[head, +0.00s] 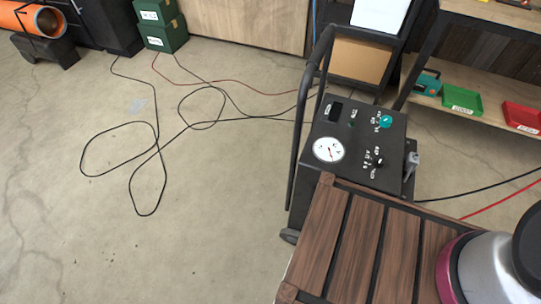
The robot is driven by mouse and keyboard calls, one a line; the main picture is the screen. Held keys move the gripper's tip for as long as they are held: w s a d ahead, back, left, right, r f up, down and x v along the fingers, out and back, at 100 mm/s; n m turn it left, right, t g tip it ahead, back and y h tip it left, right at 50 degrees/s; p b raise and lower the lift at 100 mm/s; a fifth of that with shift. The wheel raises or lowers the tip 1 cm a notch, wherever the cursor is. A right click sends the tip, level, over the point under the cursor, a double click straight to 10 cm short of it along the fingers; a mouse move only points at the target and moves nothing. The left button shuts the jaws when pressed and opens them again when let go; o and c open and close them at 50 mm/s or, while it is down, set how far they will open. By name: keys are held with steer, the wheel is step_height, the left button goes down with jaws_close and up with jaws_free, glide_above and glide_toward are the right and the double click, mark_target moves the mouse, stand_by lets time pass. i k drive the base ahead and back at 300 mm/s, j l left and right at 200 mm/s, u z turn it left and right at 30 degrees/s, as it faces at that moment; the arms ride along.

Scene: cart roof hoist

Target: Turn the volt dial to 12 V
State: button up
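A black charger-like box on a wheeled cart has a tilted control panel (351,135) at the right of the head view. On the panel are a teal knob (385,121) near the upper right and a black knob (378,161) below it. Small white markings surround both knobs. They are too small to read, so I cannot tell which is the volt dial or where either points. A round white gauge (329,149) with a red needle sits at the panel's lower left. A dark rectangular slot or switch (336,111) is at the upper left.
A slatted wooden top (345,235) stands in front of the panel. The cart's black handle (306,110) rises on the left. Black cables (157,150) loop over the open floor. A shelf with green (462,101) and red (522,116) bins stands right.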

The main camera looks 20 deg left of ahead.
mark_target(380, 161)
steer(key=j, duration=0.8)
steer(key=i+j, duration=0.1)
steer(key=j, duration=0.7)
steer(key=k+l+z, duration=0.2)
steer(key=l+z, duration=0.25)
steer(key=j, duration=0.1)
